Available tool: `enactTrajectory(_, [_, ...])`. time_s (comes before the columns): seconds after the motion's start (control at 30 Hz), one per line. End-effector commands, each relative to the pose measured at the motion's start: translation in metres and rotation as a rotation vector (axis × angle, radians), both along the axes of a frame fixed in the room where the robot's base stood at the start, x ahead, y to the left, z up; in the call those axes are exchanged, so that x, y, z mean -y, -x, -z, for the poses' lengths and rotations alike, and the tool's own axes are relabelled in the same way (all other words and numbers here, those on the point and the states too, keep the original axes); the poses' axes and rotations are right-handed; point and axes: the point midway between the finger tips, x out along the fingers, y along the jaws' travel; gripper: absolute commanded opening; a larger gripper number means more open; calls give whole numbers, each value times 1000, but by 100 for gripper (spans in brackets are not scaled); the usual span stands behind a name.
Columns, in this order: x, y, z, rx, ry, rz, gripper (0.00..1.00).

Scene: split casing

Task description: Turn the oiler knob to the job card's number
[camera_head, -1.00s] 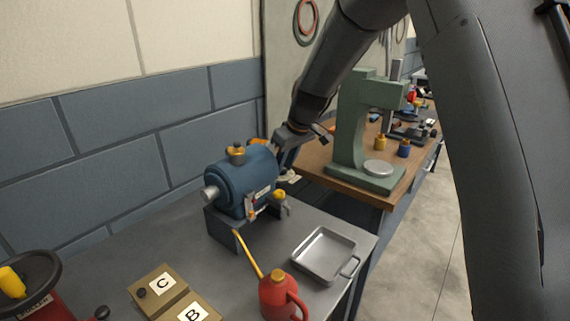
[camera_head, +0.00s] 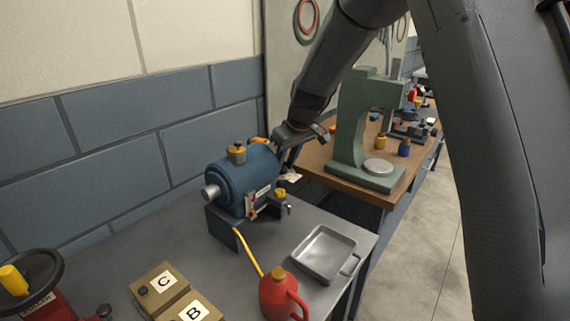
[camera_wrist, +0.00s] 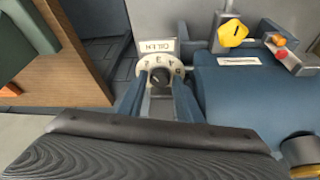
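The oiler knob (camera_wrist: 158,78) is a small dark round knob on a pale dial (camera_wrist: 145,66) with several numbers, in the upper middle of the wrist view. A plate with lettering (camera_wrist: 157,45) sits just above the dial. My gripper (camera_wrist: 157,88) has its two blue-grey fingers apart, one on each side of the knob. A gap seems to show between each finger and the knob; contact is unclear. In the head view my gripper (camera_head: 289,160) is at the far end of the blue motor casing (camera_head: 243,180), and the knob is hidden. I cannot pick out a readable job card.
A red oil can (camera_head: 277,297), a metal tray (camera_head: 340,238) and boxes marked C (camera_head: 145,298) and B (camera_head: 212,308) stand on the grey bench. A green press (camera_head: 352,135) stands on the wooden bench behind. A yellow knob (camera_wrist: 233,33) is beside the dial.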

Motion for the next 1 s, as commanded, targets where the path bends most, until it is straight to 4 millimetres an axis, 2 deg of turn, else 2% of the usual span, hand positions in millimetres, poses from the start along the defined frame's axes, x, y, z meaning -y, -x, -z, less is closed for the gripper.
enactTrajectory(0.17, [2,3,-10,1,-1,0,34])
enactTrajectory(0.4, [12,14,-45,3,-1,0,34])
enactTrajectory(0.6, [18,21,-66,1,0,1,34])
enactTrajectory(1.0, [19,24,-72,-1,1,0,34])
